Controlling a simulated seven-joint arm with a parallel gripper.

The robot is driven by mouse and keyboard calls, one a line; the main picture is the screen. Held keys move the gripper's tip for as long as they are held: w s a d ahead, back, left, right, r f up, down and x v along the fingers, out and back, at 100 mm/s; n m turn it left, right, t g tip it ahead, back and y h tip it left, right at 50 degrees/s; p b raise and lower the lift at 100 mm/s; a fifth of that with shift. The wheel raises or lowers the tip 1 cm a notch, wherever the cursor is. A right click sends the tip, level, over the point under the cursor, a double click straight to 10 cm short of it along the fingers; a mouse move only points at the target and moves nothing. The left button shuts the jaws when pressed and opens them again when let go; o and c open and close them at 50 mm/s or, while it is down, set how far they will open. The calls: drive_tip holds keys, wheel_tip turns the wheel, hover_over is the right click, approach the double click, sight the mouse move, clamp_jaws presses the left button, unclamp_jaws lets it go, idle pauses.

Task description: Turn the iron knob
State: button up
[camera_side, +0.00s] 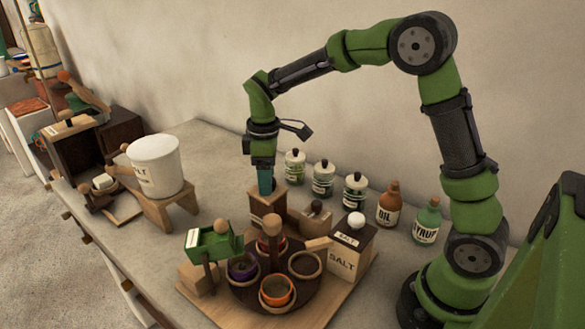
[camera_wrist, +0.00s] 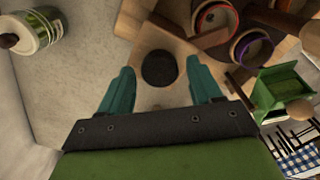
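The iron knob (camera_wrist: 159,68) is a dark round disc in the wrist view, on top of a pale wooden block (camera_wrist: 146,97). My gripper (camera_wrist: 160,76) is open, with one teal finger on each side of the knob and a visible gap on both sides. In the side view my gripper (camera_side: 265,184) points straight down at the top of the wooden block (camera_side: 266,208). The knob is hidden there by the fingers. I cannot tell how far the fingertips reach down beside it.
A round rack with cups (camera_side: 276,291) and a green tray (camera_side: 212,243) stand in front of the block. A salt box (camera_side: 345,258) is to the right. Labelled jars (camera_side: 323,180) and bottles (camera_side: 389,205) line the wall. A white salt bucket (camera_side: 156,166) stands left.

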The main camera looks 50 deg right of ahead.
drive_tip(key=c, duration=0.9)
drive_tip(key=shift+m, duration=0.3)
drive_tip(key=m, duration=0.3)
drive_tip(key=shift+m, duration=0.4)
drive_tip(key=m, duration=0.4)
drive_tip(key=shift+r+m, duration=0.1)
drive_tip(key=shift+m, duration=0.2)
drive_tip(key=m, duration=0.8)
drive_tip(key=shift+m, duration=0.5)
